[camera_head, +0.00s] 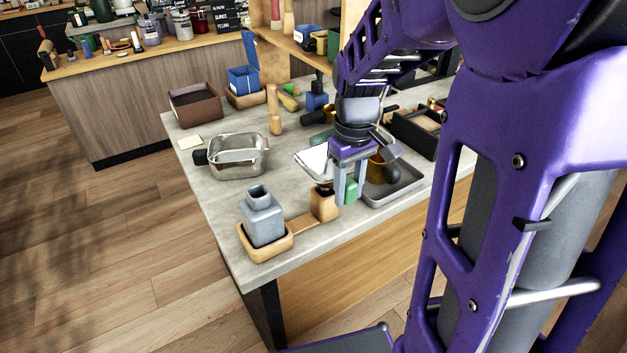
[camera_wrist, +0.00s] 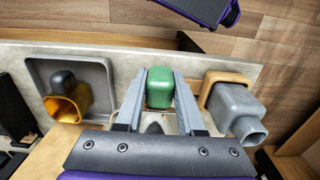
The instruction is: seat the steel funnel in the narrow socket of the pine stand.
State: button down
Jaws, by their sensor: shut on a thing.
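The steel funnel (camera_head: 314,162) is pale and shiny with a wide mouth. It is beside my gripper (camera_head: 349,190), whose fingers are shut on its green grip (camera_wrist: 160,88). In the wrist view, part of the steel body (camera_wrist: 154,123) shows below the grip, between the fingers. The pine stand's narrow socket (camera_head: 323,205) is directly under the funnel. I cannot tell whether the spout is inside the socket or just above it.
A grey tray (camera_head: 402,188) with a mustard vessel (camera_wrist: 68,106) is right of my gripper. A steel pan (camera_head: 240,157) with a dark handle stands behind the stand. Bins and bottles crowd the table's back. The table's front edge is close to the stand.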

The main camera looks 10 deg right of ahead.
jog(key=shift+f+b, duration=0.7)
jog(key=shift+f, duration=0.35)
dwell(0.7)
jog(key=shift+c, duration=2.2)
grip_release()
notch_tip(320, 180, up, 17)
jog(key=p, duration=0.3)
jog(key=shift+r+p, duration=0.2)
jog(key=shift+p, duration=0.15)
